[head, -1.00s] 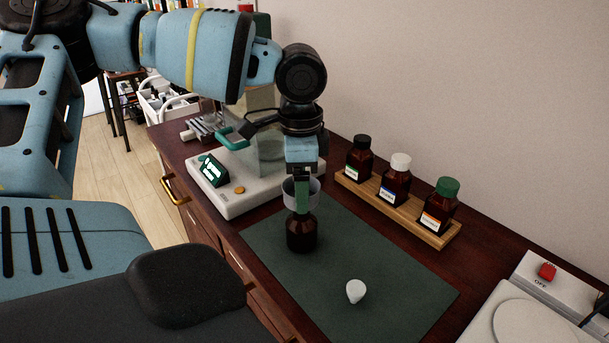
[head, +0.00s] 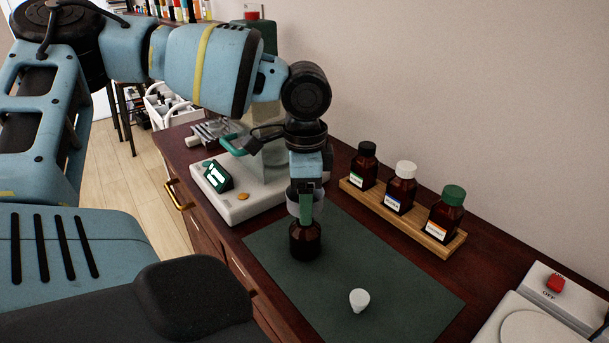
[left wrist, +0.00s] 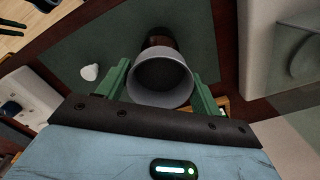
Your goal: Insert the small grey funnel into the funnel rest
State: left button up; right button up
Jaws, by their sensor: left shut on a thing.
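My left gripper (head: 306,196) is shut on a grey funnel (head: 294,208), held wide end up directly above a brown bottle (head: 305,242) on the dark green mat. The left wrist view shows the funnel's open mouth (left wrist: 160,80) between the green fingers, with part of the brown bottle (left wrist: 158,38) beyond it. The funnel's narrow end is hidden, so I cannot tell whether it is in the bottle neck. I cannot clearly identify a separate funnel rest. My right gripper is out of view.
A wooden rack (head: 400,217) with three brown bottles, capped black, white and green, stands toward the wall. A white device with a display (head: 240,198) is behind the gripper. A white unit with a red switch (head: 555,284) is at right. The mat's right part (head: 405,290) is clear.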

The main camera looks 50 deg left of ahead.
pick_arm(q)
jog(key=shift+r+p, duration=1.1)
jog(key=shift+r, duration=1.5)
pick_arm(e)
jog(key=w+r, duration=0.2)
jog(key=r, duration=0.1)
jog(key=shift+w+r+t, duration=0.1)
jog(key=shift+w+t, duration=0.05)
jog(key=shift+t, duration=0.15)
